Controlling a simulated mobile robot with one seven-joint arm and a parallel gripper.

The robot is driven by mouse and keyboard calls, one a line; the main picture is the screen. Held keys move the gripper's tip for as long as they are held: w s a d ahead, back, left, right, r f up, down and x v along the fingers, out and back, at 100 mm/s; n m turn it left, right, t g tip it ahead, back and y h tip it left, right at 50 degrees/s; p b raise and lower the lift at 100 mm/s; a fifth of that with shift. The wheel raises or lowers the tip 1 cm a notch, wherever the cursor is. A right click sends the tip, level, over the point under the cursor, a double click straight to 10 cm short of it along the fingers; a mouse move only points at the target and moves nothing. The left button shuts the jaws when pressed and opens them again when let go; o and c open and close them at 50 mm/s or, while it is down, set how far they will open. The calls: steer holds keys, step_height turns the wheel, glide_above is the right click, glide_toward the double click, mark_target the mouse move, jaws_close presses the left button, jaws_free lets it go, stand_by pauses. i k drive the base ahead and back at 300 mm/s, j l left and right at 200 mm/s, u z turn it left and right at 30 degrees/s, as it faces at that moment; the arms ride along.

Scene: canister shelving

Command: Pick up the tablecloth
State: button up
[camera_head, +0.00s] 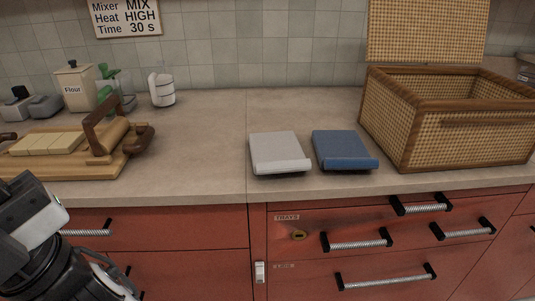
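Two folded cloths lie side by side near the front edge of the counter. One is a light grey-white folded cloth (278,150). The other is a blue folded cloth (342,148), just to its right with a narrow gap between them. Both look flat and neatly folded; I cannot tell which one is the tablecloth. Part of my dark arm with white patches shows at the lower left, in front of the drawers and well left of both cloths. I cannot make out its gripper fingers. Nothing touches either cloth.
An open wicker basket (425,147) stands right of the blue cloth, lid raised. A wooden board (95,168) with pale slabs and a rolling-pin-like piece lies left. A flour canister (75,90) and white cup (162,91) stand behind. Red drawers (400,250) with protruding handles are below.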

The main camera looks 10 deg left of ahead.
mark_target(275, 152)
steer(key=k+j+z, duration=0.1)
steer(key=j, duration=0.6)
steer(key=k+j+z, duration=0.15)
steer(key=j, duration=0.15)
steer(key=i+j, duration=0.45)
steer(key=j, duration=0.25)
steer(key=i, duration=0.3)
